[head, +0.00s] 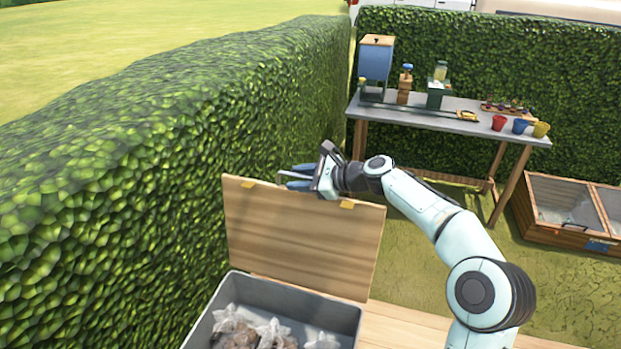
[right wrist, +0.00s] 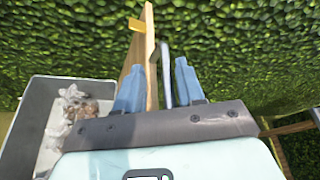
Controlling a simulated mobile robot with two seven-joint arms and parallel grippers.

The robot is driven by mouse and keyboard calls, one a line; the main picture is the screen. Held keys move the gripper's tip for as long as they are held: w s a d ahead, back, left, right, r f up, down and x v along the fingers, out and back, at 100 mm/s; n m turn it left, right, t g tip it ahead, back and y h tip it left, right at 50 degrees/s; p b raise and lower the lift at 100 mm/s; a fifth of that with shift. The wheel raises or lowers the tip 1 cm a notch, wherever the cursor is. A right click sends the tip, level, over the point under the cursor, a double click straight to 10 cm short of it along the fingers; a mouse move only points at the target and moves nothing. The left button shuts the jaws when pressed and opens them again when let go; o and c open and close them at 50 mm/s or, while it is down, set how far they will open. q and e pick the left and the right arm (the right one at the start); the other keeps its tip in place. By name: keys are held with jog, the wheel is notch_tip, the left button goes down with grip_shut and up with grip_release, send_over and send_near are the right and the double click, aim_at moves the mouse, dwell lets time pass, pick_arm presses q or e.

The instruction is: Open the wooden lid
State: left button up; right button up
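The wooden lid (head: 300,240) stands upright at the back of a grey box (head: 290,292), leaving the box open. Two yellow pieces sit at its top edge. My right gripper (head: 290,179) is at the lid's top edge. In the right wrist view, the lid (right wrist: 151,60) shows edge-on between the blue fingers of the gripper (right wrist: 158,85), which stand apart. A thin grey bar (right wrist: 166,75), perhaps a handle, also lies between them beside the lid. Whether either finger touches the lid is unclear. My left gripper is out of view.
Pale bags (head: 270,331) lie inside the box. A tall hedge (head: 130,170) runs close along the left. A workbench (head: 440,118) with pots and tools stands at the back, and a wooden cold frame (head: 565,205) at the right. Ground between them is clear.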

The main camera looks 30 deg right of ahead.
jog(key=shift+s+d, duration=0.3)
jog(key=shift+s, duration=0.1)
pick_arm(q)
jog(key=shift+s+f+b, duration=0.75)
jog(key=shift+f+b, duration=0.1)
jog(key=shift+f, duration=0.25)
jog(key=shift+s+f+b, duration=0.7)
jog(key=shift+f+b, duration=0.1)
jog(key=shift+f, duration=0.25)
pick_arm(e)
jog(key=v, duration=1.2)
jog(key=shift+s+r, duration=0.1)
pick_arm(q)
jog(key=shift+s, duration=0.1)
